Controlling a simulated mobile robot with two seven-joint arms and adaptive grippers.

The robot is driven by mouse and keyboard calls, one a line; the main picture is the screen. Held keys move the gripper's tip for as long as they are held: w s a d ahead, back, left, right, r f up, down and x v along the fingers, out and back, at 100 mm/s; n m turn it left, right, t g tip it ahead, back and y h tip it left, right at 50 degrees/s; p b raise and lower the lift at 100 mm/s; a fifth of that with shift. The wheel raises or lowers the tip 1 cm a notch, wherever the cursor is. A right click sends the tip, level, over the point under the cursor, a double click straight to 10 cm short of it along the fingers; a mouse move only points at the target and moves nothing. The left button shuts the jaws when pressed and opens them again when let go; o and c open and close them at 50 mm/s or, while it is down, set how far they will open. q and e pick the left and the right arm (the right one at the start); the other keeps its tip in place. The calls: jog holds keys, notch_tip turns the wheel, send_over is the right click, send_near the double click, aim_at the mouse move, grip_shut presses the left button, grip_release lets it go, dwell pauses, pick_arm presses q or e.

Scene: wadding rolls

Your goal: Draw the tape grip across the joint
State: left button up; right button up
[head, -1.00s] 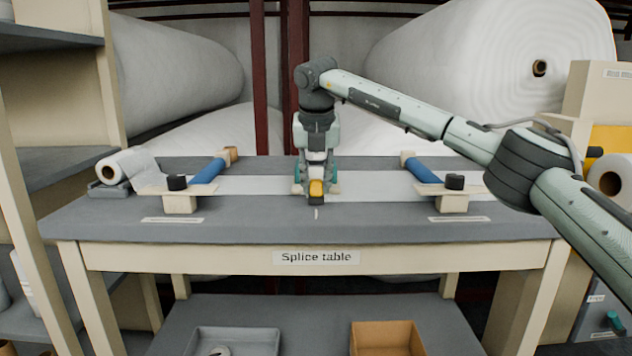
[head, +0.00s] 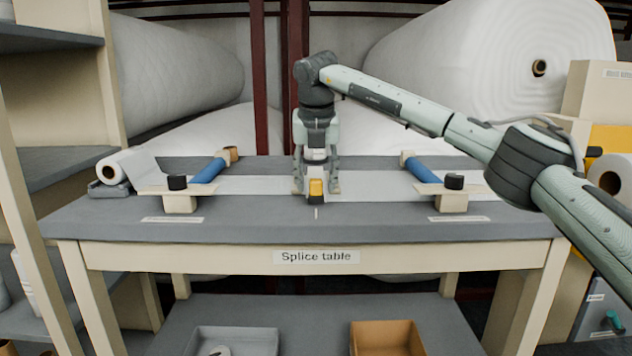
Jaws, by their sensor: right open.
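The tape grip (head: 316,190), a small yellow block with a dark base, stands near the front middle of the splice table (head: 130,228). My right gripper (head: 316,188) points down at it from above, open, with one finger on each side. I cannot tell whether the fingers touch it. Behind it a pale web (head: 370,185) lies across the table between two blue rollers, the left one (head: 209,171) and the right one (head: 422,171). The joint itself is hidden or too small to make out. My left gripper is not in view.
Black knobs on wooden blocks stand at the left (head: 177,183) and right (head: 454,182). A white roll (head: 122,168) lies at the table's left end. Large wadding rolls (head: 180,75) stand behind. A grey bin (head: 235,340) and an orange bin (head: 386,338) sit on the lower shelf.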

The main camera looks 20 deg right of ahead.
jog(key=v, duration=1.1)
jog(key=shift+s+r, duration=0.1)
